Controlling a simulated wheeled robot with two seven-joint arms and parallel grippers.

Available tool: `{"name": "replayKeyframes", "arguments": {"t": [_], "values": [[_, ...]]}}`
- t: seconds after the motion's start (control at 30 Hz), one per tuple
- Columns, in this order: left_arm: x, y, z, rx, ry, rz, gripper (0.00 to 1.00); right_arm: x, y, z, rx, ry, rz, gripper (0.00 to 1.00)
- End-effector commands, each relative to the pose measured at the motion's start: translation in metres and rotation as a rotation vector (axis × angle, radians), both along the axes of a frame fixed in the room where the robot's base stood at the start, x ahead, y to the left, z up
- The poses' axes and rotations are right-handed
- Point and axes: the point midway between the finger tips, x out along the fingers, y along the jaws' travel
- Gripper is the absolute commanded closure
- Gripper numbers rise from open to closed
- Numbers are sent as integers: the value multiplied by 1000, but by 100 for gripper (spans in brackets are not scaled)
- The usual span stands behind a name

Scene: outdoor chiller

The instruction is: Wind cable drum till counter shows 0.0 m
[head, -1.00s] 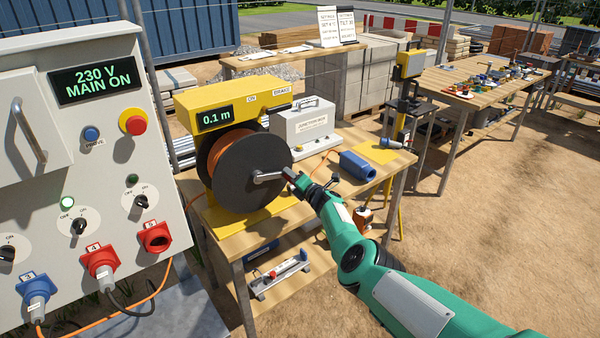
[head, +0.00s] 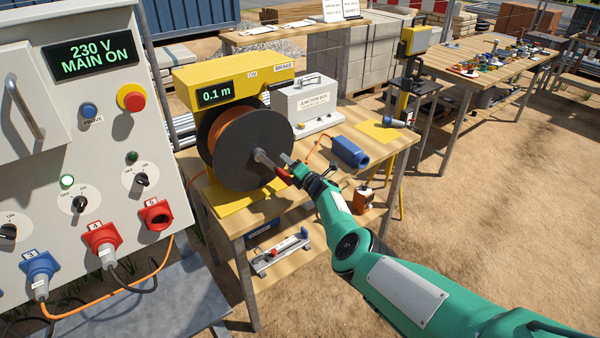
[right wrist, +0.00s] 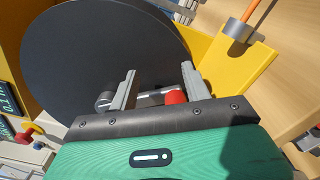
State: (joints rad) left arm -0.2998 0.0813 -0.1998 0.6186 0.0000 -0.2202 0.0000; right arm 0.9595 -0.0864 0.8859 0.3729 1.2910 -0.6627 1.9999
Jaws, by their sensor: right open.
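The cable drum (head: 235,150) is a black-flanged reel with orange cable, under a yellow housing whose green counter (head: 214,96) reads 0.1 m. Its grey crank arm (head: 267,160) points to the lower right from the hub and ends in a red handle (head: 282,173). My right gripper (head: 287,165) is at the handle end. In the right wrist view its two grey fingers (right wrist: 158,88) stand apart, with the red handle (right wrist: 175,97) between them, nearer the right finger. The palm hides part of the handle, and I cannot tell whether a finger touches it. My left gripper is out of view.
A grey junction box (head: 306,102) and a blue connector (head: 350,152) share the wooden bench with the drum. A control panel (head: 110,190) with plugs and a lit display stands close at left. Open sandy ground lies to the right.

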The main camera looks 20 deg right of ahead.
Motion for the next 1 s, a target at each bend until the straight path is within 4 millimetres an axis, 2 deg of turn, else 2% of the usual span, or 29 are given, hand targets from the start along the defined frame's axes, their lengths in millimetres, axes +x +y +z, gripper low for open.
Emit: {"name": "replayKeyframes", "arguments": {"t": [0.23, 0.43, 1.0], "values": [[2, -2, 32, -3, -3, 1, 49, -25, -9, 6, -1, 2, -2, 51], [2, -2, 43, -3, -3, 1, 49, -50, -17, 3, -2, 1, -1, 51], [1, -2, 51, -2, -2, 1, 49, -117, -42, -1, 0, 2, 0, 51]]}}
